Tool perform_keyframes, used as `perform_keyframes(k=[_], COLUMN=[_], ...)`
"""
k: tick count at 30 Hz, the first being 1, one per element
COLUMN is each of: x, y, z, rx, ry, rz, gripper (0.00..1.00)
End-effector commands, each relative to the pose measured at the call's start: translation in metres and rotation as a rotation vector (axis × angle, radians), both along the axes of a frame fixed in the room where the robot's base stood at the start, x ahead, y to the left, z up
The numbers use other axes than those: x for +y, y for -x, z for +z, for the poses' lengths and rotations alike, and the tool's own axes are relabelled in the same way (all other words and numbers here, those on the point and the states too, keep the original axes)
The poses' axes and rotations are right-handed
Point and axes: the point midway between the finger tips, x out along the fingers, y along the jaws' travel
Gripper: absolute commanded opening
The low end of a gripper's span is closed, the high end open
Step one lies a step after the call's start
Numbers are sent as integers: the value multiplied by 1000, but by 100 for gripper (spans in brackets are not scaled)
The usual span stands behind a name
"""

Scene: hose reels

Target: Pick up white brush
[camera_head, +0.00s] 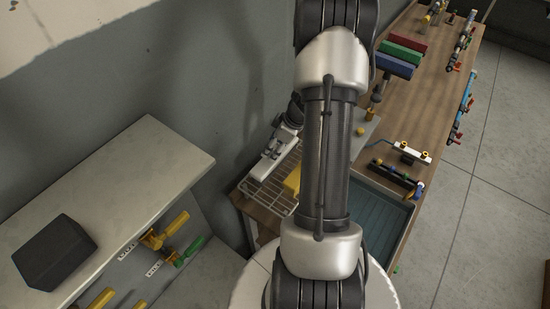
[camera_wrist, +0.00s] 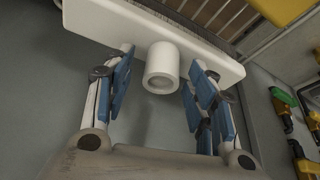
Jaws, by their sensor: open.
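The white brush (camera_wrist: 100,24) shows large at the top of the wrist view, as a long white bar with a short round white handle pointing toward me. Dark bristles show faintly along its far edge. My gripper (camera_wrist: 160,72) is open, with one blue-padded finger on each side of the handle. I see gaps between the pads and the handle. In the head view the white brush (camera_head: 264,165) lies by the wire rack, left of my arm, with my gripper (camera_head: 284,138) at its upper end. My arm hides part of this area.
The wire rack (camera_head: 262,197) sits at the wooden bench's left end, with a yellow object (camera_head: 293,181) beside it. A blue-grey tray (camera_head: 383,217) is right of my arm. A white shelf (camera_head: 150,165) with a dark box (camera_head: 54,252) stands at left. Grey wall lies close behind.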

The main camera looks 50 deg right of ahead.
Motion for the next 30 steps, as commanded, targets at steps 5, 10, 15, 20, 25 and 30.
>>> perform_keyframes(k=[5,10,15,20,25,30], x=[0,0,0,0,0,0], y=[0,0,0,0,0,0], z=[0,0,0,1,0,1], rx=[0,0,0,0,0,0], ry=[0,-1,-1,-1,-1,-1], rz=[0,0,0,-1,0,-1], gripper=[46,35,24,13,2,0])
